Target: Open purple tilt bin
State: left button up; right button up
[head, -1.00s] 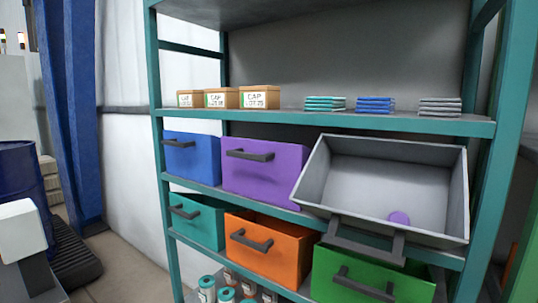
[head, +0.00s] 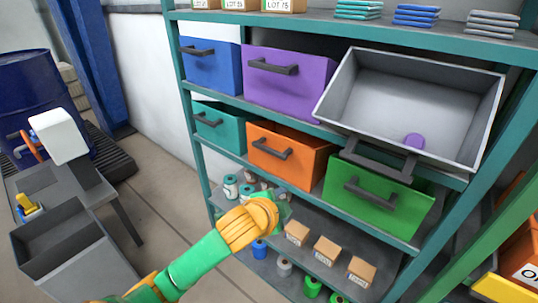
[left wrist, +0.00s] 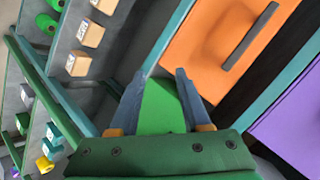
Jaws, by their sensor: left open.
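The purple bin (head: 289,85) sits in the upper row of the shelf between the blue bin and the tilted grey bin. It is upright, with a dark handle (head: 273,66) on its front. Its purple front also shows at the right edge of the left wrist view (left wrist: 290,125). My left gripper (left wrist: 162,85) is open and empty, with a green surface seen between its fingers. In the head view my left arm reaches up to below the orange bin, lower than the purple bin; its fingers are hard to make out there. My right gripper is in neither view.
The grey bin (head: 345,92) is tilted forward and open, with a purple disc inside. The orange bin (head: 299,163), teal bin (head: 218,133) and green bin (head: 400,212) fill the row below. Small boxes and cans stand on the lowest shelves. A grey bench (head: 75,215) is at left.

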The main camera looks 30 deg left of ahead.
pick_arm(q)
jog(key=w+a+r+m+t+y, duration=0.1)
jog(key=w+a+r+m+t, duration=0.1)
jog(key=r, duration=0.6)
jog(key=w+a+r+m+t+y, duration=0.1)
jog(key=w+a+r+t, duration=0.15)
jog(key=r, duration=0.45)
jog(key=m+t+y, duration=0.1)
jog(key=t+y, duration=0.1)
send_near(268, 68)
jog(key=x, duration=0.4)
jog(key=shift+g, duration=0.25)
jog(key=p+x, duration=0.1)
jog(key=x, duration=0.2)
jog(key=p+x, duration=0.1)
jog(key=x, duration=0.2)
jog(key=shift+w+a+r, duration=0.1)
jog(key=shift+r, duration=0.15)
jog(key=shift+w+a+f, duration=0.1)
jog(key=shift+w, duration=0.25)
jog(key=shift+s, duration=0.1)
jog(key=shift+c, duration=0.2)
grip_shut()
